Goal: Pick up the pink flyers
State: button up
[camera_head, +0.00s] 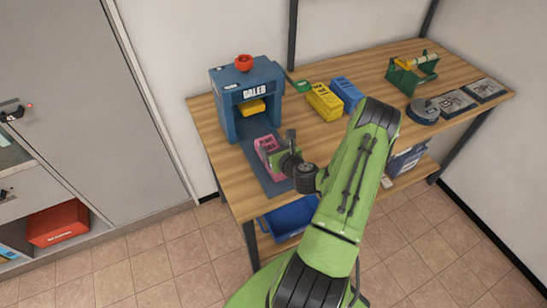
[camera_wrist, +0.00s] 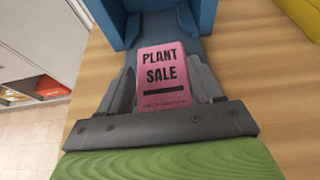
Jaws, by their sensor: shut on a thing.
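In the wrist view the pink flyers (camera_wrist: 163,72) read "PLANT SALE" in black letters. My gripper (camera_head: 278,153) reaches them from the right and is shut on them. In the wrist view my gripper (camera_wrist: 165,85) has a grey finger on each side of the stack. I cannot tell whether the stack touches the mat.
The blue machine (camera_head: 231,103) stands just behind the flyers, with a yellow item in its opening and a red knob on top. Yellow (camera_head: 324,101) and blue (camera_head: 347,93) boxes stand to the right. A green caddy (camera_head: 412,73) is farther right. Bare wooden tabletop (camera_head: 300,130) lies between.

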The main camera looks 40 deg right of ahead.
grip_shut()
